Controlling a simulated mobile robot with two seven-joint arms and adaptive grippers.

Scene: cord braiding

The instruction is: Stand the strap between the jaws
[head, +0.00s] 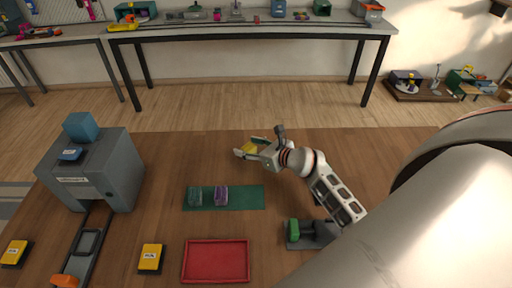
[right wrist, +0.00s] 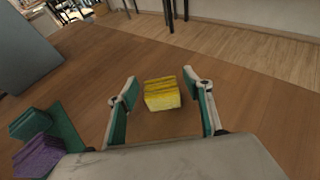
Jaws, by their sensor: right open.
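A yellow ridged strap (head: 250,148) stands on the wooden table, beyond the green mat. In the right wrist view the yellow strap (right wrist: 162,94) is between and slightly ahead of the fingers, with a gap on both sides. My right gripper (head: 246,147) is open around it; its two fingers also show in the right wrist view (right wrist: 160,80). A green ridged strap (head: 195,196) and a purple ridged strap (head: 221,196) stand side by side on the green mat (head: 250,197). A dark clamp with a green part (head: 294,231) sits by my right forearm, which partly hides it. My left gripper is out of view.
A grey box machine (head: 118,160) with a blue top and a rail (head: 88,243) stands at the left. A red tray (head: 216,262) lies at the front, beside a yellow labelled block (head: 151,258). The table beyond the yellow strap is clear.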

